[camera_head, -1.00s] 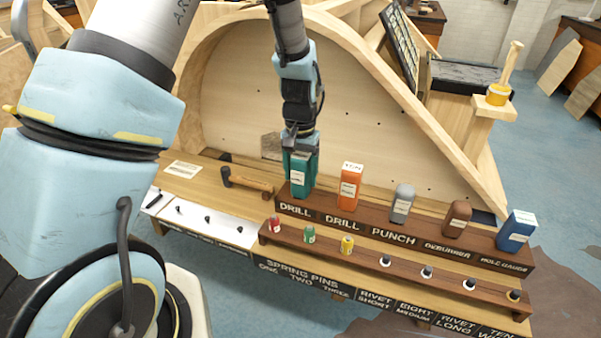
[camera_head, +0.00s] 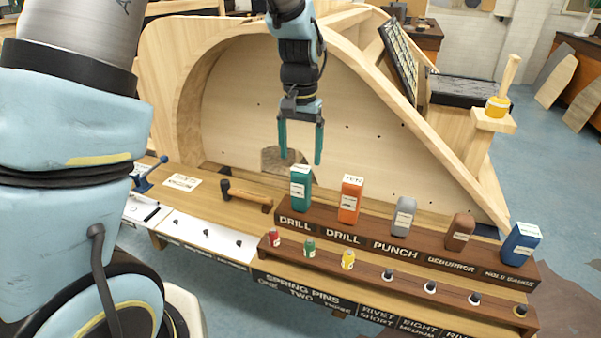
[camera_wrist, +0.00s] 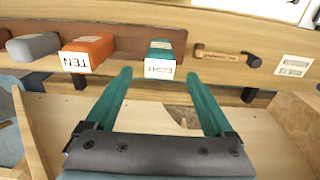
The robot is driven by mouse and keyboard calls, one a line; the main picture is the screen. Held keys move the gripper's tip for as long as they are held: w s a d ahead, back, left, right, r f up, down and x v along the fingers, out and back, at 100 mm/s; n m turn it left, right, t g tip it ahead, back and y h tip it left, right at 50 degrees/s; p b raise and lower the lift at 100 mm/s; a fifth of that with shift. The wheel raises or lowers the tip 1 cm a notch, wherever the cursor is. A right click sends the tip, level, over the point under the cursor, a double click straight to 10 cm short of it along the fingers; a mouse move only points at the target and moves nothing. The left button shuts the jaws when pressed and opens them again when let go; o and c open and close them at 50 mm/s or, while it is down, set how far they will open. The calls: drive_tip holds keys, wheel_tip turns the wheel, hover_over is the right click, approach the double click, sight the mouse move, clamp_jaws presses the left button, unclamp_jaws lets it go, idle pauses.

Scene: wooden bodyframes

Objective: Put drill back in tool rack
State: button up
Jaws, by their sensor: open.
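The teal drill (camera_head: 300,188) stands upright in the left slot of the dark wooden tool rack (camera_head: 372,239), above the first "DRILL" label. It also shows in the wrist view (camera_wrist: 160,58), with a white end label reading "EIGHT". My gripper (camera_head: 301,160) is open and empty, its two teal fingers pointing down just above and behind the drill, apart from it. In the wrist view my gripper (camera_wrist: 159,85) has its fingers spread on either side of empty space, short of the drill. An orange drill (camera_head: 350,200) stands in the slot to the right.
A grey punch (camera_head: 404,216), a brown deburrer (camera_head: 459,231) and a blue hole gauge (camera_head: 519,243) fill the slots to the right. A hammer (camera_head: 246,194) lies left of the rack. The curved wooden frame (camera_head: 440,130) rises behind. Small coloured bottles stand on the lower front step.

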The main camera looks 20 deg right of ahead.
drive_tip(key=shift+r, duration=1.25)
drive_tip(key=s+a+n, duration=0.2)
drive_tip(key=a+n, duration=0.1)
drive_tip(key=a, duration=1.2)
drive_tip(key=s+a+f+n+t, duration=0.1)
drive_tip(key=a+n, duration=0.3)
drive_tip(key=a, duration=1.1)
drive_tip(key=shift+s+f+t, duration=0.3)
drive_tip(key=shift+s, duration=0.1)
